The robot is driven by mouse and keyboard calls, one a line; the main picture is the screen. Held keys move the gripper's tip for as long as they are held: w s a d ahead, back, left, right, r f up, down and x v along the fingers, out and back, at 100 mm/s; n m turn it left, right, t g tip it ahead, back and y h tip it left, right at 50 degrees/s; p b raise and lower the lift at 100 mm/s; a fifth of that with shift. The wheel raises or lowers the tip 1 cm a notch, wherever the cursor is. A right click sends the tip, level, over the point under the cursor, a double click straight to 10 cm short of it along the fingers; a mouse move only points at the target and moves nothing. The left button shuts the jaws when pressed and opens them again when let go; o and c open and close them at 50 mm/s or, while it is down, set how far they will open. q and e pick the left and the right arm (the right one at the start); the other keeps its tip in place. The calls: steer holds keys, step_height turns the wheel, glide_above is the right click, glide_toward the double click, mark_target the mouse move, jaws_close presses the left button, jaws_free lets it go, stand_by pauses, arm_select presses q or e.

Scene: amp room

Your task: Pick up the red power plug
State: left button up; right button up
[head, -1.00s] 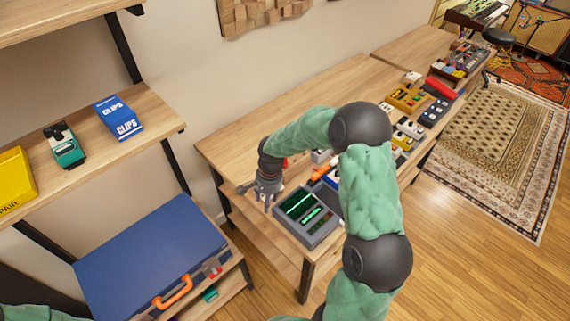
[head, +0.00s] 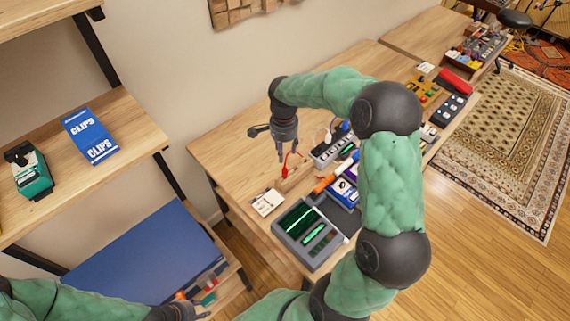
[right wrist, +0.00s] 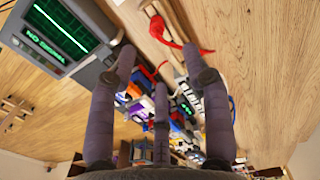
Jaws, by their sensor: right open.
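The red power plug (head: 285,171) appears as a small red piece with a thin red cable on the wooden table in the head view. It also shows near the top of the right wrist view (right wrist: 157,27), its cable curling to the right. My right gripper (head: 289,158) points down just above it, fingers spread and empty. In the right wrist view the plug lies beyond the open fingertips (right wrist: 160,62), apart from them. My left gripper (head: 182,312) is at the bottom left by the lower shelf. Its fingers are too small and dark to read.
A grey device with green screens (head: 309,232) stands at the table's near corner, beside a white card (head: 267,202). A white power strip (head: 334,147) and several pedals lie to the right. A blue case (head: 150,255) lies on the lower shelf.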

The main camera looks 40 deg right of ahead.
glide_above(285, 168)
step_height(285, 168, down, 5)
steer(key=shift+a+r+b, duration=0.15)
steer(key=shift+r+b, duration=0.05)
steer(key=shift+b, duration=0.25)
steer(key=shift+w+f, duration=0.1)
steer(key=shift+f, duration=0.75)
step_height(285, 168, down, 4)
steer(key=shift+b, duration=0.65)
jaws_close()
